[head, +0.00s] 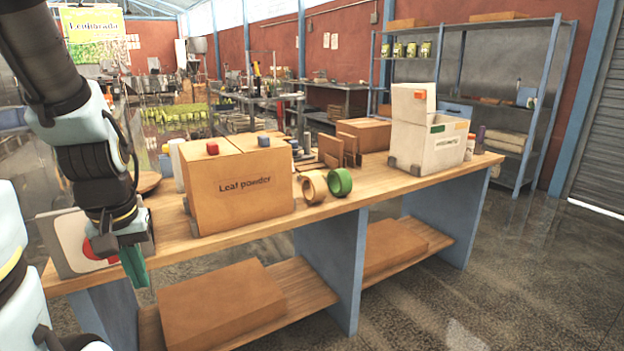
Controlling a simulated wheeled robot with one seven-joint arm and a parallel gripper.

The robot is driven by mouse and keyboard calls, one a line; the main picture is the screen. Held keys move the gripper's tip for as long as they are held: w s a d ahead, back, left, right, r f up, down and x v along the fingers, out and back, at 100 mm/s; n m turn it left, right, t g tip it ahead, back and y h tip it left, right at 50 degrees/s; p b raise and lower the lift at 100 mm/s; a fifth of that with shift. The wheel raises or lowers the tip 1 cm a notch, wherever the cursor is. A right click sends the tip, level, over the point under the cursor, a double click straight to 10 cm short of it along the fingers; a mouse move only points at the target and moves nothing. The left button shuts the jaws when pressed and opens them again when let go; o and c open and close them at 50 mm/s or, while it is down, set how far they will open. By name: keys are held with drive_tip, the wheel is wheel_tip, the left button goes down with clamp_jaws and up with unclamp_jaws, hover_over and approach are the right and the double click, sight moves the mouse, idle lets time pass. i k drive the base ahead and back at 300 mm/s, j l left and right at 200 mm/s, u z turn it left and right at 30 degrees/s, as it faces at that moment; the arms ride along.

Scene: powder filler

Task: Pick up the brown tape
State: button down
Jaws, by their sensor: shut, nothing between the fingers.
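The brown tape (311,187) is a tan roll standing on its edge near the front of the wooden table (232,233). It is just right of the cardboard box marked "Leaf powder" (240,190). A green tape roll (340,182) stands right beside it. My gripper (134,268) points down at the table's left front edge, well left of the brown tape. It is shut with nothing held. The box stands between my gripper and the tape.
A white panel with a red spot (70,245) is behind my gripper. White boxes (430,145) stand at the table's right end. Cardboard pieces (340,148) stand behind the tapes. The tabletop right of the green roll is clear. Flat boxes (222,305) lie on the lower shelf.

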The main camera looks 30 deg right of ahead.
sight(313, 186)
drive_tip(key=l+u, duration=0.15)
drive_tip(key=u, duration=0.45)
drive_tip(key=l+u, duration=0.25)
drive_tip(key=l, duration=0.15)
drive_tip(key=k+l+u, duration=0.2)
drive_tip(key=l, duration=0.15)
drive_tip(key=l+u, duration=0.25)
drive_tip(key=l, duration=0.15)
drive_tip(key=k+l, duration=0.15)
drive_tip(key=l, duration=0.25)
drive_tip(key=k+l+u, duration=0.1)
drive_tip(key=l, duration=0.35)
drive_tip(key=k+l, duration=0.15)
drive_tip(key=l, duration=0.25)
drive_tip(key=k+l+u, duration=0.1)
drive_tip(key=l, duration=0.35)
drive_tip(key=k+l, duration=0.2)
drive_tip(key=l, duration=0.2)
drive_tip(key=k+l+u, duration=0.1)
drive_tip(key=l, duration=0.3)
drive_tip(key=k, duration=0.1)
